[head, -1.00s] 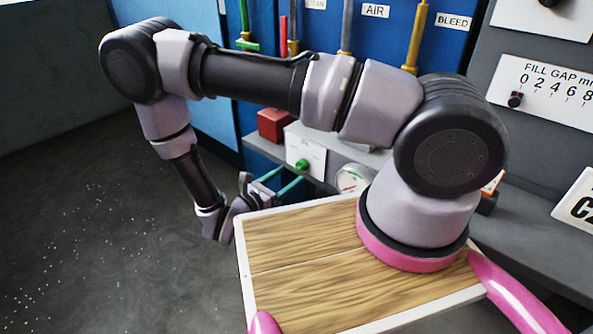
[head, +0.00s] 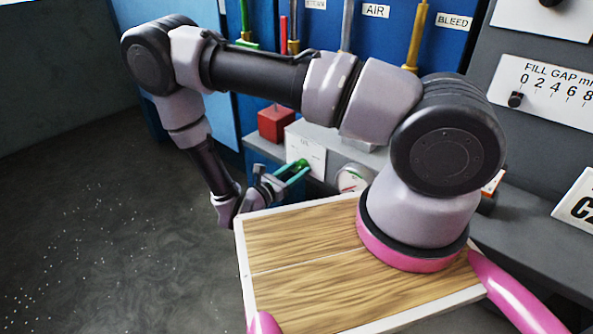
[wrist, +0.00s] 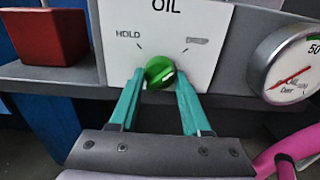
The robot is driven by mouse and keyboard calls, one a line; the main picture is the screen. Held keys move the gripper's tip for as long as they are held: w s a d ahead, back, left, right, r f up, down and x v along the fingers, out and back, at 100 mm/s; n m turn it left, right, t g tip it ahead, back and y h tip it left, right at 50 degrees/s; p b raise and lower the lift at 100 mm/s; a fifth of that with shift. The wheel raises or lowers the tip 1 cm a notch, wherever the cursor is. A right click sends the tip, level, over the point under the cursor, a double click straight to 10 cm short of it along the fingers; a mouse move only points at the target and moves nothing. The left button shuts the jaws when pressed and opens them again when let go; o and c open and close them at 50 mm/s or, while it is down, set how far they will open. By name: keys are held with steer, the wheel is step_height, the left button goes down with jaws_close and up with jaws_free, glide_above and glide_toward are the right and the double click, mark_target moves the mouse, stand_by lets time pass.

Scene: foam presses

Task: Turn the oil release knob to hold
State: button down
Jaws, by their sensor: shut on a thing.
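The green oil knob (wrist: 160,70) sits on a white plate (wrist: 218,38) marked OIL, with HOLD at the upper left and a blurred label at the upper right. A pale mark shows on the knob's face, but I cannot tell surely which label it points to. My gripper (wrist: 160,76) has its teal fingers on either side of the knob, shut on it. In the head view, the gripper (head: 291,174) reaches the knob (head: 303,162) from the lower left, and the plate (head: 304,147) is partly behind it.
A red block (wrist: 42,38) stands left of the plate on the grey ledge; it also shows in the head view (head: 276,123). A round gauge (wrist: 290,65) is close on the right. A wooden-topped deck (head: 300,270) lies below my arm. Open floor lies left.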

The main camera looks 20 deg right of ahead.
steer(key=n, duration=0.9)
steer(key=shift+s, duration=0.1)
steer(key=n, duration=0.4)
steer(key=shift+n, duration=2.5)
steer(key=shift+c, duration=1.8)
jaws_free()
